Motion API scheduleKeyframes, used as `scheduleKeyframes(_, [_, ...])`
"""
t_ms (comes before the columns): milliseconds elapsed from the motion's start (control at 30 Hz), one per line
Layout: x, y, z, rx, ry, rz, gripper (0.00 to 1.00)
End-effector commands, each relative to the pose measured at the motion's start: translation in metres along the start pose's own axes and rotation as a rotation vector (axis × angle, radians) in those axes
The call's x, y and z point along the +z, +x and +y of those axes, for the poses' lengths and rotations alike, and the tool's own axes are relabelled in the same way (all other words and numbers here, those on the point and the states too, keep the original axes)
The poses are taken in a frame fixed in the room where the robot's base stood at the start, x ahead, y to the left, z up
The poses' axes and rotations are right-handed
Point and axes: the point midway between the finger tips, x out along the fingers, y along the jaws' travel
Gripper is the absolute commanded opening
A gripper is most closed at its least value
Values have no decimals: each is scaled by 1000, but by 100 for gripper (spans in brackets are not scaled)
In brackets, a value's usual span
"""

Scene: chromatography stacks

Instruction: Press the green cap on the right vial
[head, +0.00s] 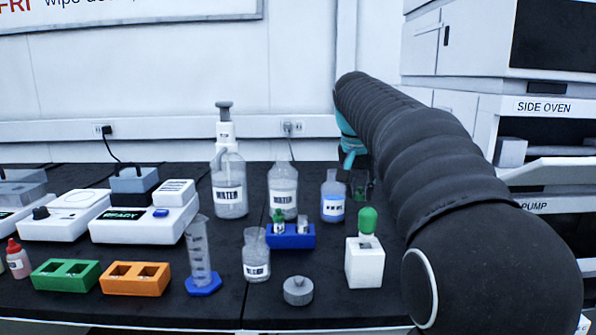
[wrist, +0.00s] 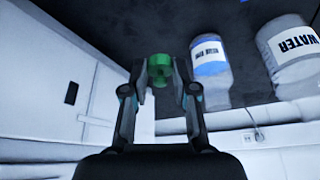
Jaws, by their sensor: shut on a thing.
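A small blue rack (head: 290,237) stands mid-table in the head view. It holds two small vials: the left one has a green cap (head: 279,215), and the right vial (head: 303,225) shows no green cap. My gripper (wrist: 161,76) is shut on a green cap (wrist: 159,66) in the wrist view, with a fingertip on each side of it. In the head view my gripper is partly hidden by my arm, right of the blue-labelled bottle (head: 333,198) and behind and to the right of the rack. The rack is not seen in the wrist view.
A measuring cylinder (head: 201,258) stands to the left.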

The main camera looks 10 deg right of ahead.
Motion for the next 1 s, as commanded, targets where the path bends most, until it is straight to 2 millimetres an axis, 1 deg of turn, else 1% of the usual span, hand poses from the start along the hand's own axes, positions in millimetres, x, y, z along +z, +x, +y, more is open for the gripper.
scheduleKeyframes(33, [5, -8, -22, -21, -46, 2, 14])
scheduleKeyframes(100, [13, -18, -48, -47, -108, 1, 14])
scheduleKeyframes(200, [25, -31, -79, -78, -185, 1, 14])
scheduleKeyframes(333, [36, -43, -105, -105, -253, 1, 14])
scheduleKeyframes(433, [41, -47, -114, -115, -277, 1, 14])
scheduleKeyframes(567, [42, -45, -115, -117, -282, 1, 14])
scheduleKeyframes(767, [46, -35, -114, -116, -279, 1, 14])
scheduleKeyframes(1000, [53, -17, -113, -116, -278, 1, 14])
